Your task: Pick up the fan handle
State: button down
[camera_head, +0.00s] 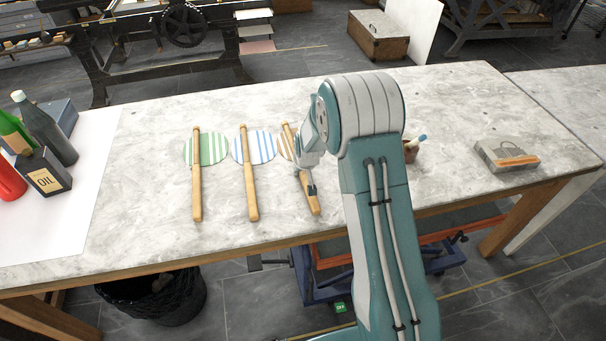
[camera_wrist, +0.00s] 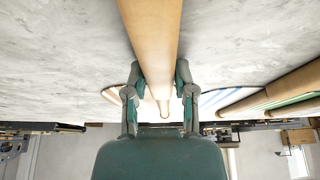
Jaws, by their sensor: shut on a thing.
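Three striped paddle fans with wooden handles lie side by side on the marble-topped table: a green-striped fan (camera_head: 212,150), a blue-striped fan (camera_head: 262,147) and an orange-striped fan (camera_head: 285,146) at the right. The orange fan is partly hidden by my arm. My gripper (camera_head: 307,190) is at the orange fan's wooden handle (camera_head: 315,209). In the wrist view, my gripper (camera_wrist: 157,92) has its fingers on both sides of the handle (camera_wrist: 150,35), shut on it. I cannot tell whether the handle is clear of the table.
The marble table (camera_head: 150,225) has bare room in front of the fans. An oil box (camera_head: 47,173) and bottles (camera_head: 45,130) stand at the left. A small cup with brushes (camera_head: 412,149) and a grey box (camera_head: 507,156) are at the right.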

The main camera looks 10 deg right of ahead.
jog(key=shift+s+f, duration=0.1)
jog(key=shift+f, duration=0.05)
notch_tip(320, 180, up, 3)
jog(key=shift+r, duration=0.15)
jog(key=s+d+r, duration=0.9)
jog(key=s+r, duration=0.1)
jog(key=shift+s, duration=0.3)
jog(key=shift+r, duration=0.1)
jog(key=c, duration=1.2)
grip_release()
jog(key=shift+c, duration=0.2)
grip_shut()
jog(key=shift+s, duration=0.1)
